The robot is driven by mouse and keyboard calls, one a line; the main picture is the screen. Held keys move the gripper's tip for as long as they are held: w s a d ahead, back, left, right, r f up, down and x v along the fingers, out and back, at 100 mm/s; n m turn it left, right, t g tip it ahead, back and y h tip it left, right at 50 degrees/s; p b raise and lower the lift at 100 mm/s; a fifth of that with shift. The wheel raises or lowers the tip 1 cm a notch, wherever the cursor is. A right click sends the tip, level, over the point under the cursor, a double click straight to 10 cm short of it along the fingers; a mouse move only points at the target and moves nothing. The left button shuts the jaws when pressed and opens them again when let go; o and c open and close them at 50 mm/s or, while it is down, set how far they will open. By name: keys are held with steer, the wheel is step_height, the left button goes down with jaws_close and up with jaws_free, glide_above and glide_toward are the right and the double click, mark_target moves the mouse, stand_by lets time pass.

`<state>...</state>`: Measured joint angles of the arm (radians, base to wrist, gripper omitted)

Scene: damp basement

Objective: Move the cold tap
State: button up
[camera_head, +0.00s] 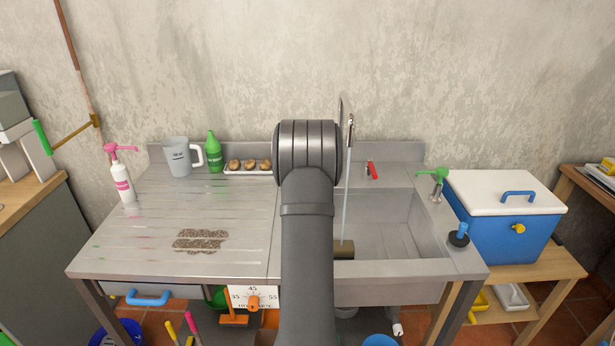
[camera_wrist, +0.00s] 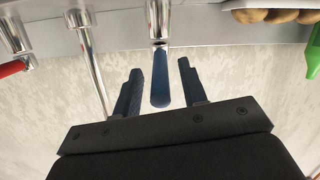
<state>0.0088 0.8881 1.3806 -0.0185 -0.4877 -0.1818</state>
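The cold tap's blue lever (camera_wrist: 160,78) shows in the wrist view below its chrome body (camera_wrist: 158,20). My gripper (camera_wrist: 160,66) is open, with one dark finger on each side of the lever. The lever sits nearer the left finger; a gap shows on the right, and I cannot tell whether the left one touches. In the head view my arm hides the blue lever and my gripper. The red-handled tap (camera_head: 372,170) stands right of my arm; its red handle (camera_wrist: 12,68) shows at the left of the wrist view. The chrome spout (camera_wrist: 90,60) lies between the taps.
A thin pale stream (camera_head: 346,195) runs from the spout toward a brownish block (camera_head: 343,250) in the sink (camera_head: 400,225). A tray of round brown items (camera_head: 248,167), green bottle (camera_head: 214,153) and jug (camera_head: 180,157) stand left. A green-topped dispenser (camera_head: 437,184) stands right.

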steer(key=v, duration=1.7)
steer(key=x, duration=1.7)
steer(key=shift+w, duration=0.15)
